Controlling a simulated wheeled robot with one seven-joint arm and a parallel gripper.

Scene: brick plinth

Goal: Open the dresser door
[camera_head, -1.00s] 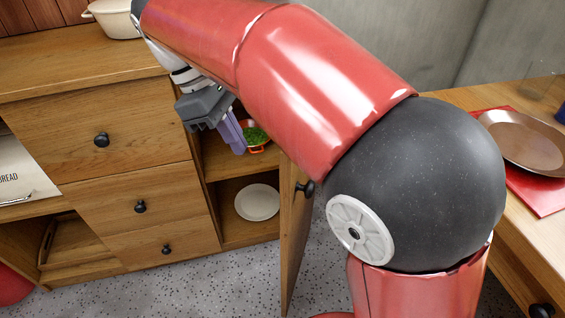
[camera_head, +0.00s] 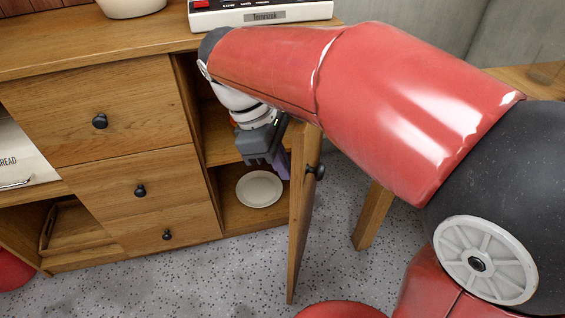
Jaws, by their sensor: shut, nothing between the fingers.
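The dresser door (camera_head: 301,215) is a narrow wooden panel with a dark round knob (camera_head: 317,171). It stands swung out from the dresser (camera_head: 122,98), seen nearly edge-on. My gripper (camera_head: 281,163) is at the dresser's open compartment, on the inner side of the door and close to it. Its purple fingers are shut with nothing between them. Whether they touch the door I cannot tell. My red arm hides the upper part of the door and the compartment's top.
A white plate (camera_head: 259,189) lies on the compartment's lower shelf. Closed drawers with black knobs (camera_head: 100,121) are at left. A pot (camera_head: 131,7) and a white appliance (camera_head: 262,12) stand on top. A table leg (camera_head: 373,215) is right of the door, with bare floor between.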

